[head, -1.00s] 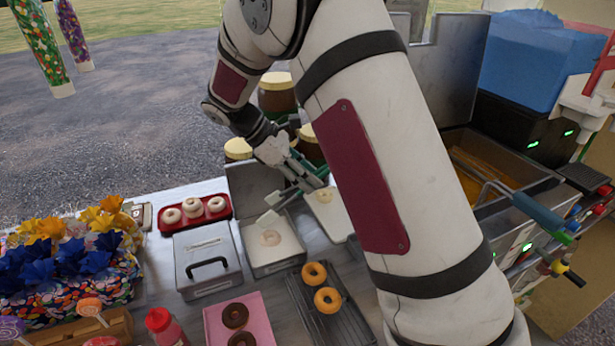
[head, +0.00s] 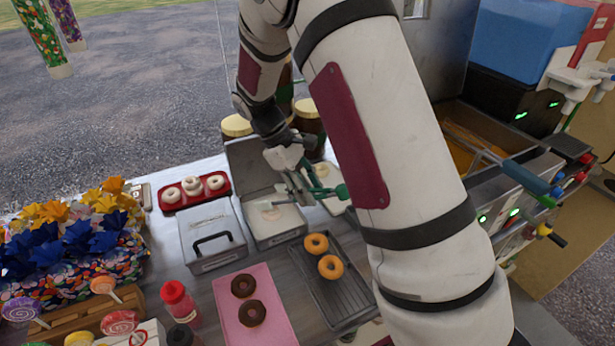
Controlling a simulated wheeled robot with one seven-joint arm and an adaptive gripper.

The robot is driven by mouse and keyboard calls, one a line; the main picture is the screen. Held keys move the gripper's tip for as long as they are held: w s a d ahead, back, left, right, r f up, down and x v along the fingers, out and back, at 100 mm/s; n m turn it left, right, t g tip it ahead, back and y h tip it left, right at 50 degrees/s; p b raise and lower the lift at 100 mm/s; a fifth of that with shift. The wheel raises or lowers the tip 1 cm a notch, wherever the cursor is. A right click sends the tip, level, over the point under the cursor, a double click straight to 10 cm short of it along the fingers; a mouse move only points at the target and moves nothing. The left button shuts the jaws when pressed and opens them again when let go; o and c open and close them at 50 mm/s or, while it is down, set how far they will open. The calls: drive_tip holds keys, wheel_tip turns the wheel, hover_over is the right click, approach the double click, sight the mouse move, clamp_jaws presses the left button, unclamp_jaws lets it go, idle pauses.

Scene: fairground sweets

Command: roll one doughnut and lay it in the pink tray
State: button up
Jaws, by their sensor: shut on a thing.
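My gripper (head: 296,172) is over the back of the counter, above the open metal box of white powder (head: 284,236). It is shut on what looks like a pair of green-and-grey tongs (head: 328,191); my arm and the small size blur the details. A pale ring (head: 270,213), apparently a doughnut, lies in the powder below and left of the tongs. Two plain golden doughnuts (head: 330,266) lie on the dark rack tray (head: 348,310). The pink tray (head: 278,328), at the front, bears two chocolate doughnuts (head: 243,285).
A closed metal box (head: 212,236) stands left of the powder box. A red tray (head: 168,205) holds white doughnuts. Jars (head: 236,126) stand behind. A red bottle (head: 178,300) is left of the pink tray. A fryer (head: 470,140) is at right. The pink tray's middle right is bare.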

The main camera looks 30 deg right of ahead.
drive_tip(key=shift+f+b, duration=0.65)
drive_tip(key=shift+f, duration=2.2)
clamp_jaws()
wheel_tip(320, 180, up, 5)
drive_tip(key=shift+r+p, duration=0.1)
drive_tip(key=shift+p, duration=0.6)
drive_tip(key=shift+w, duration=0.15)
